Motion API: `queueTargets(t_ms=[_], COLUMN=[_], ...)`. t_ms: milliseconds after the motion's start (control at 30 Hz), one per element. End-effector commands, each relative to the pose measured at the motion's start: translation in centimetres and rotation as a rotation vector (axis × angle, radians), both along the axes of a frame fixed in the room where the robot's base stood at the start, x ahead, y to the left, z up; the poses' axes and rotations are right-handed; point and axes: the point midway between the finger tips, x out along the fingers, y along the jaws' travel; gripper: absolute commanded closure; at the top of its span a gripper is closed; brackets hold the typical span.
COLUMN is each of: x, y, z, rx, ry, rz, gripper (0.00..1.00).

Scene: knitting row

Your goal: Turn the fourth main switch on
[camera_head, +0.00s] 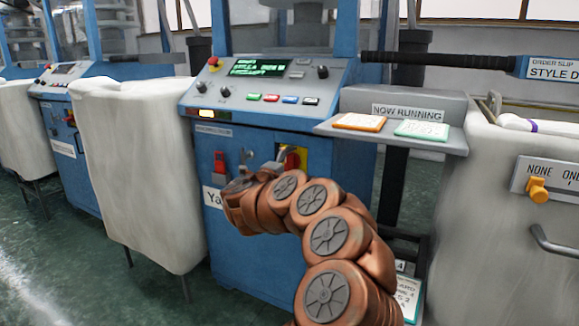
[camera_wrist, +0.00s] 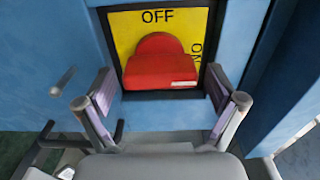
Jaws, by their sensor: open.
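A red main switch knob (camera_wrist: 160,68) sits on a yellow plate (camera_wrist: 192,22) in the wrist view. The plate reads OFF at the top and ON at the right. The knob's bar lies across, with a small white mark near its right end. My gripper (camera_wrist: 160,92) is open, its two fingers apart to the left and right in front of the knob, with no clear contact. In the head view the yellow plate (camera_head: 303,157) shows on the blue machine's front (camera_head: 258,142), partly hidden by my arm. The fingertips are hard to make out there.
A sloped panel (camera_head: 263,85) with a lit screen and buttons is above the switch. A red-handled part (camera_head: 220,162) is to its left. A grey shelf (camera_head: 392,135) with cards juts out at the right. White covered bins (camera_head: 135,165) stand at the left and right.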

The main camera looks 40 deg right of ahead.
Motion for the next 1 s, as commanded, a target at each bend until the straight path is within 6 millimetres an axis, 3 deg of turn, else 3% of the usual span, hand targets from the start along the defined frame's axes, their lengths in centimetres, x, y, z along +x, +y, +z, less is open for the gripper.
queueTargets(t_ms=[233, 700, 1000], x=[-0.3, -2.7, -3.5], y=[1.3, 9.0, 11.3], z=[0.0, 0.1, 0.0], rx=[0.002, 0.001, 0.001], ry=[0.001, -0.002, -0.001], rz=[0.003, 0.004, 0.000], gripper=[0.06, 0.06, 0.06])
